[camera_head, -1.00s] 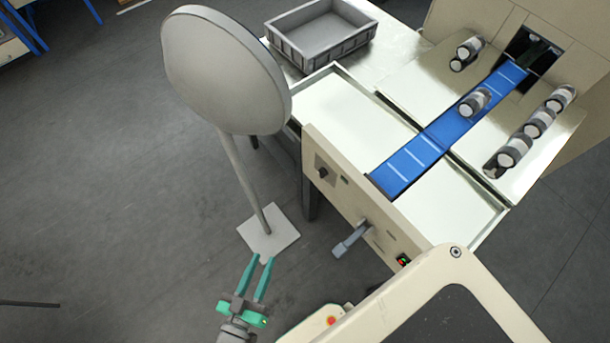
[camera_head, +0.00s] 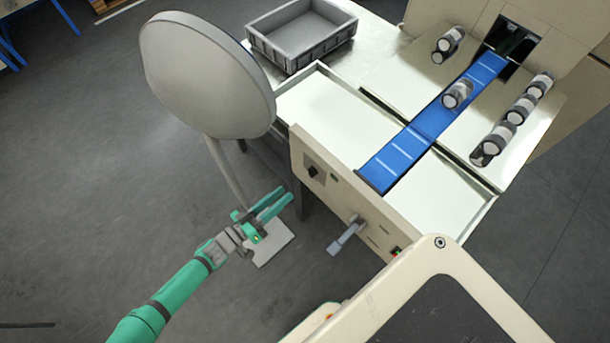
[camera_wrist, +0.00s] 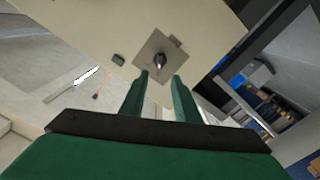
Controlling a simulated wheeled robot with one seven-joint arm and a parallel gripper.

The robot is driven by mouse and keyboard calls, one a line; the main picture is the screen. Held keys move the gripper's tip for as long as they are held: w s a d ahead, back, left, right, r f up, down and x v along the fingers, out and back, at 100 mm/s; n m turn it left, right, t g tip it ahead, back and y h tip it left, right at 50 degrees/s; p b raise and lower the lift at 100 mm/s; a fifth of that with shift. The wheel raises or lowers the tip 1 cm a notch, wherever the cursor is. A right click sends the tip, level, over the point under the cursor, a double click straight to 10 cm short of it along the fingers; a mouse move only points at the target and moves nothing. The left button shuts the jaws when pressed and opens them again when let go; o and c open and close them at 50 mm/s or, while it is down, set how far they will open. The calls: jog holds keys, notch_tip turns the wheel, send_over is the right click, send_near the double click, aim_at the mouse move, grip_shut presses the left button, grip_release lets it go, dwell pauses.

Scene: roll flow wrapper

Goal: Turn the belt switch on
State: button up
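The belt switch is a dark knob (camera_head: 313,172) on a square plate on the beige front panel (camera_head: 345,200) of the machine. In the wrist view the knob (camera_wrist: 159,60) sits on its grey plate, just beyond and between my fingertips. My gripper (camera_head: 284,198) is green, with its two fingers apart and nothing between them. It points toward the panel, a short way left of and below the knob in the head view. The gripper also shows in the wrist view (camera_wrist: 163,78). The blue belt (camera_head: 425,130) runs behind the panel.
A grey lever (camera_head: 346,236) and a red-green rocker switch (camera_head: 396,251) are farther right on the panel. A round grey disc on a stand (camera_head: 205,75) rises left of the machine. Several rolls (camera_head: 512,118) lie on the tabletop.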

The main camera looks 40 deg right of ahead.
aim_at(309, 174)
jog(key=d, duration=1)
jog(key=shift+w+d, duration=0.35)
jog(key=shift+w, duration=0.05)
jog(key=c, duration=0.7)
